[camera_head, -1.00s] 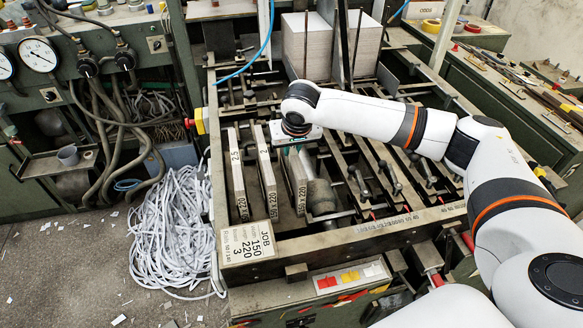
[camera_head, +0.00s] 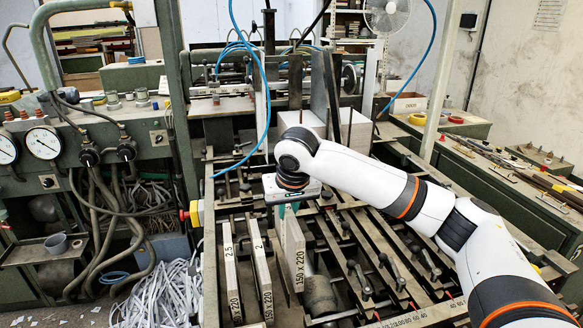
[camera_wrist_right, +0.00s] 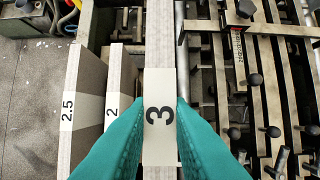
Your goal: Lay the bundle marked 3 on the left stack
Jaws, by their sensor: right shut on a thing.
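The bundle marked 3 (camera_head: 296,262) is a thin upright grey board pack labelled 150 x 220. My right gripper (camera_head: 284,209) is shut on its top edge. In the right wrist view the bundle (camera_wrist_right: 158,158) stands between the teal fingers (camera_wrist_right: 160,105), its white label reading 3. It sits higher than the bundles marked 2.5 (camera_head: 230,272) and 2 (camera_head: 260,270) to its left. My left gripper is not in view.
The right stack (camera_head: 356,130) stands beside the left one, with upright dark plates and posts around both. A blue hose (camera_head: 262,95) hangs in front to the left. Rails and knobs (camera_head: 362,280) fill the feeder bed on the right.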

